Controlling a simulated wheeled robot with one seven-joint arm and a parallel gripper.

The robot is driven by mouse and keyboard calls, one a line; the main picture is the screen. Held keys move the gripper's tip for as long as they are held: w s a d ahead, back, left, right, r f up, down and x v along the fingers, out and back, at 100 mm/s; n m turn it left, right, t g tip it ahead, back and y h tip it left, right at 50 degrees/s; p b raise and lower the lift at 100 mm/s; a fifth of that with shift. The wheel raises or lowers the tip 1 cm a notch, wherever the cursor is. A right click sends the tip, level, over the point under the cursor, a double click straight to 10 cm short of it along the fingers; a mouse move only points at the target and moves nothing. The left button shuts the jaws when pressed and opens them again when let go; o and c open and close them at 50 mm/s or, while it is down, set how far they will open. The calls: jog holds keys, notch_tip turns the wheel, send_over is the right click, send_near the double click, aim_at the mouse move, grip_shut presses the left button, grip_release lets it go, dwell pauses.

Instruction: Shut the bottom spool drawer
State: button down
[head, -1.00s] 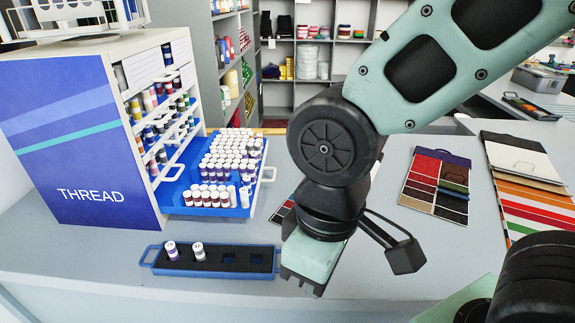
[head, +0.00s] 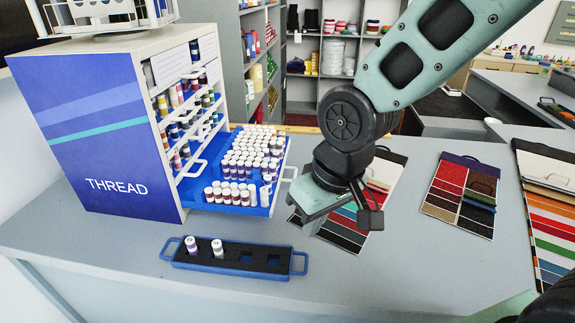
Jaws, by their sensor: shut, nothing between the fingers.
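The bottom spool drawer (head: 206,196) is blue and stands pulled out to the right of the thread cabinet (head: 110,135). It holds many spools in rows, mostly white-topped, with dark red and purple ones in front. A pale bar handle (head: 291,173) is on its right end. My gripper (head: 305,226) is just right of and a little nearer than the drawer's front corner, pointing down and to the left. It is shut and empty. I cannot tell whether it touches the drawer or handle. My wrist hides the counter behind it.
A blue-handled tray (head: 183,261) with two spools lies on the counter in front of the drawer. Color swatch cards (head: 376,178) lie behind and right of my gripper, with more swatch boards (head: 459,195) further right. Bare counter (head: 370,270) is in front of my gripper.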

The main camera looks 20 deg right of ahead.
jog(key=w+d+m+t+y+p, duration=0.15)
jog(key=w+d+m, duration=0.25)
jog(key=w, duration=0.8)
jog(key=m+t+p, duration=0.2)
jog(key=m+t, duration=0.1)
send_near(281, 174)
jog(key=s+d+r, duration=0.3)
jog(key=d, duration=0.2)
jog(key=p+x, duration=0.2)
jog(key=x, duration=0.8)
jog(key=shift+s+a, duration=0.1)
jog(key=shift+s, duration=0.05)
jog(key=shift+w+a+r+p, duration=0.1)
jog(key=shift+w+a+p, duration=0.1)
jog(key=shift+a+p, duration=0.3)
jog(key=shift+w+a+r+p, duration=0.1)
jog(key=shift+w+a+p, duration=0.1)
jog(key=shift+a, duration=0.5)
jog(key=shift+w+a+f, duration=0.2)
jog(key=shift+w+a, duration=0.15)
jog(key=shift+a, duration=0.2)
jog(key=shift+a, duration=0.1)
